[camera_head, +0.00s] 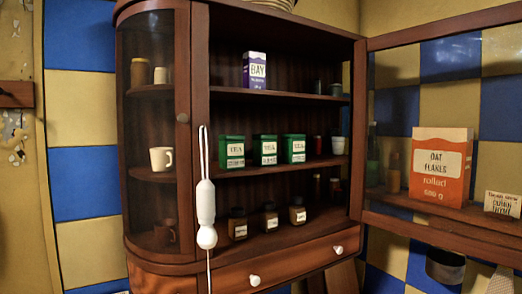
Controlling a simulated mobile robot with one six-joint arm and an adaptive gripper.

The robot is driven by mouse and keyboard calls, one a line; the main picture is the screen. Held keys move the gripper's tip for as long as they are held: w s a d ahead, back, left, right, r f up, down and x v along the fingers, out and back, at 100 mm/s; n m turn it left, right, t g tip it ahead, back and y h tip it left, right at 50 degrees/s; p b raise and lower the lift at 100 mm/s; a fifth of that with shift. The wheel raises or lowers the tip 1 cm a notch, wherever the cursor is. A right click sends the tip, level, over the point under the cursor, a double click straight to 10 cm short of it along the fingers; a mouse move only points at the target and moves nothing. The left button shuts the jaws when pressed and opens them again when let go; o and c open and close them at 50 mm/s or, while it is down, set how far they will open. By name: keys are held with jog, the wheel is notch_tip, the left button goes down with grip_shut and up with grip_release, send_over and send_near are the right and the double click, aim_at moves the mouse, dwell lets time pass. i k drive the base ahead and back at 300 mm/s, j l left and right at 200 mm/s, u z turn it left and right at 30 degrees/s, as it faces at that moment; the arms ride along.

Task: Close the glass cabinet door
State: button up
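The wooden cabinet (275,185) stands in the middle of the view, its front open to the shelves. Its glass door stands swung open to the right; the top rail (440,27) and the bottom rail (450,238) run out to the right picture edge, where the free end is cut off. The door's hinge side (358,120) meets the cabinet's right front edge. Patterned wall and a shelf show through the pane. My gripper is not in this view.
Shelves hold a purple box (254,70), green tea tins (264,150) and dark jars (270,218). A white corded object (206,205) hangs at the left front post. An orange oat flakes box (440,176) stands on a shelf (465,212) behind the door.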

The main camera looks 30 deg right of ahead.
aim_at(511, 13)
jog(key=k+l+z, duration=0.1)
jog(key=z, duration=0.35)
jog(key=l+z, duration=0.15)
jog(key=z, duration=0.3)
jog(key=k+l+z, duration=0.1)
jog(key=z, duration=0.35)
jog(key=k+j+z, duration=0.2)
jog(key=i+l+u, duration=0.1)
jog(key=i+l, duration=0.1)
jog(key=l, duration=0.05)
